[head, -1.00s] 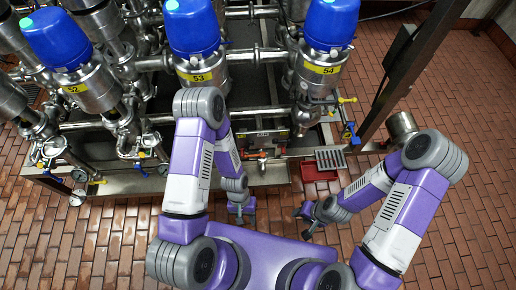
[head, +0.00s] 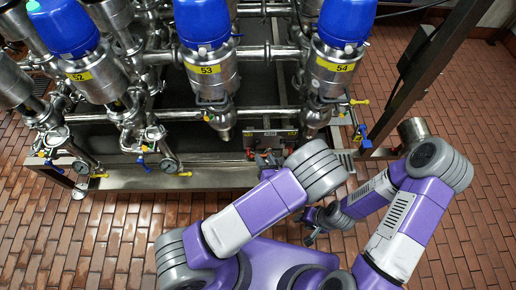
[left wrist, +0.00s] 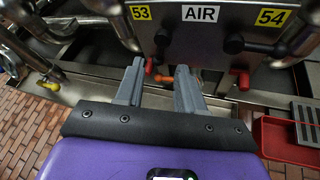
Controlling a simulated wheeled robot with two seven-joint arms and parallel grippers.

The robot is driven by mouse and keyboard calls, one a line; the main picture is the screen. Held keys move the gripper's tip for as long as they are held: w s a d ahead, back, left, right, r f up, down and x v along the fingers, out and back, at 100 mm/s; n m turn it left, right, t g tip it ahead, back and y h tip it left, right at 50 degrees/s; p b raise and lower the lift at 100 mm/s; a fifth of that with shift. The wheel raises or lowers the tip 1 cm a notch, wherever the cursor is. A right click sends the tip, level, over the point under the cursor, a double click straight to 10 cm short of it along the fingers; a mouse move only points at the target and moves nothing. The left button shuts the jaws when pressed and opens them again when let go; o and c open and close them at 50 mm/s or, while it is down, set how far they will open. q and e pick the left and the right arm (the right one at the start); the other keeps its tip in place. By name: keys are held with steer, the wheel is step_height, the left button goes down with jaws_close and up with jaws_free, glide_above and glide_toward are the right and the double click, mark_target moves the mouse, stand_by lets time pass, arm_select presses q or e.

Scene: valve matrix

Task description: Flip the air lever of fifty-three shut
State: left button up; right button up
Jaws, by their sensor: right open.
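The panel marked AIR (left wrist: 199,14) fills the top of the left wrist view, with a yellow 53 label (left wrist: 140,13) on its left and a 54 label (left wrist: 272,17) on its right. A dark lever knob (left wrist: 162,40) shows below the 53 label, and a dark lever (left wrist: 245,45) below the 54 label. My left gripper (left wrist: 160,76) is open in front of the panel, below the 53 side. A red-orange handle (left wrist: 150,66) shows between its fingers; I cannot tell contact. In the head view my left forearm hides most of this gripper. My right gripper (head: 312,237) is open and empty, low over the floor.
Valve 53 (head: 209,75) and valve 54 (head: 339,70) have blue heads and stand behind the panel. Another orange-red handle (left wrist: 243,80) hangs to the right. A red tray (left wrist: 285,140) lies at lower right. The brick floor (head: 120,250) in front is clear.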

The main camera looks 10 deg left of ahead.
mark_target(257, 145)
arm_select(q)
steer(key=b+x, duration=0.2)
steer(key=x, duration=0.5)
steer(key=shift+w+f, duration=0.1)
steer(key=shift+w, duration=0.1)
jaws_close()
steer(key=shift+n+h, duration=0.6)
steer(key=shift+d+n+h+b, duration=0.15)
steer(key=shift+n+h+b, duration=0.3)
steer(key=shift+n+h, duration=0.2)
